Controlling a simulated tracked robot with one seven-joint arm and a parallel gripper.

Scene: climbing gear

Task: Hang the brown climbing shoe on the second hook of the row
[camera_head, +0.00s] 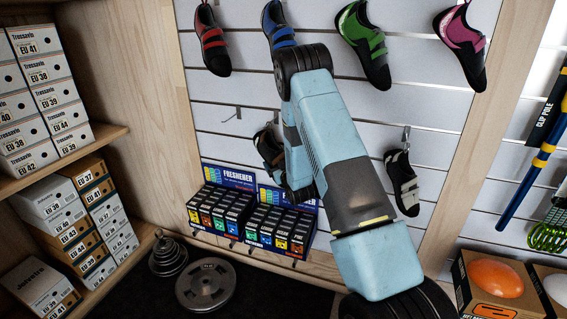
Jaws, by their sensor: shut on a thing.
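The brown climbing shoe (268,146), dark with brown and grey-blue parts, is upright, toe down, in front of the white slatted wall, just left of my arm. My arm covers its right side. My gripper is at the end of my arm, beside the shoe and shut on it; its fingers are mostly hidden behind my light blue arm links. An empty metal hook (232,115) sticks out of the wall to the left of the shoe. A grey shoe (402,182) hangs on another hook (406,136) further right. I cannot tell whether the brown shoe's loop is around a hook.
Red (212,42), blue (279,28), green (364,45) and pink (463,45) shoes hang above. Freshener boxes (250,222) stand below the brown shoe. Shelves of shoe boxes (45,90) are at left. Weight plates (206,284) lie on the floor. Climbing holds (495,278) are at right.

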